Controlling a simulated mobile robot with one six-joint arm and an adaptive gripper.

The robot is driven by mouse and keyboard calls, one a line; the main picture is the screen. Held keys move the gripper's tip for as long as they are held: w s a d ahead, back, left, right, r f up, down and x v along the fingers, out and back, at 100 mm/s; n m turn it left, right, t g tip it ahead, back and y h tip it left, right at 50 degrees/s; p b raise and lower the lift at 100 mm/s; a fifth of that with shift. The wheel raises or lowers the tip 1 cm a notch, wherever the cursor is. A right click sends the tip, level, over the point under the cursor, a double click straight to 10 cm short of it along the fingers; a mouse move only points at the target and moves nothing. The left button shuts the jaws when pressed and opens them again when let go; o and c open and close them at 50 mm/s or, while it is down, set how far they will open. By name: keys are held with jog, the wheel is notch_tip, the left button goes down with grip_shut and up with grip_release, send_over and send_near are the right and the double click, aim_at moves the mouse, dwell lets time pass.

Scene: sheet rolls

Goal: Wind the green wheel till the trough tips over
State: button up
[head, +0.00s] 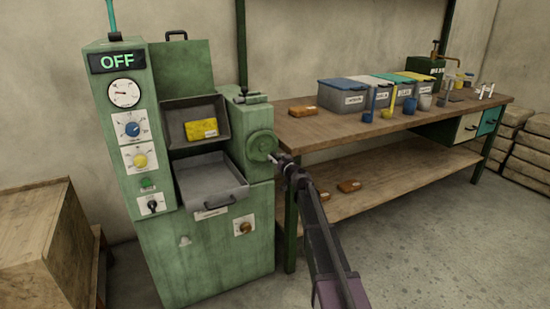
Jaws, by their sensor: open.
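The green wheel (262,145) is on the right side of the green machine (215,255). My gripper (275,159) is open at the wheel's lower right edge. I cannot tell whether it touches the wheel. A dark trough (181,111) sits in the machine's middle with a yellow block (201,129) in it. Below it is a grey tray (210,180) with a front handle, and it looks empty. The machine's display (117,62) reads OFF.
A wooden workbench (300,133) stands to the right, bearing lidded bins (346,96), several scoops and an orange-brown block (301,110). More blocks lie on its lower shelf (380,180). A wooden crate (40,240) stands at left. The floor at right front is clear.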

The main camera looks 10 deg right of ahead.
jog(key=shift+w+a, duration=0.2)
jog(key=shift+w, duration=0.4)
grip_shut()
jog(key=shift+d, duration=0.2)
